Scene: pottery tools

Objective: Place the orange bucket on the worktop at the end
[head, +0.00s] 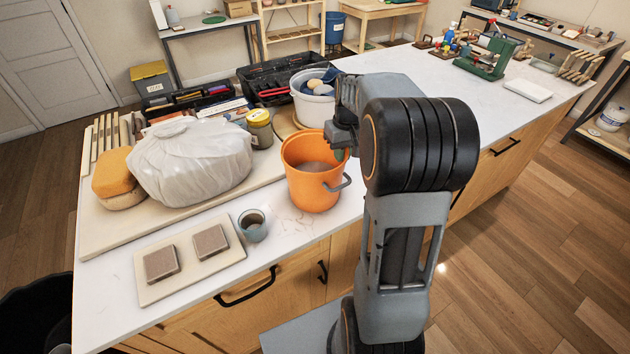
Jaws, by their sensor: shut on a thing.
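The orange bucket (307,187) is upright at the front edge of the white worktop (300,230), with its base at or just above the surface; I cannot tell which. Some greyish-brown content shows inside it, and a dark grey handle sticks out on its right side. My gripper (338,146) is at the bucket's right rim and is shut on it. The fingertips are partly hidden by my own wrist and the rim.
Left of the bucket are a small grey cup (252,226), a board with two brown blocks (190,257) and a bagged lump (190,162). Behind it stand a white bucket (313,101) and a yellow-lidded jar (259,128). The worktop right of my arm is largely clear.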

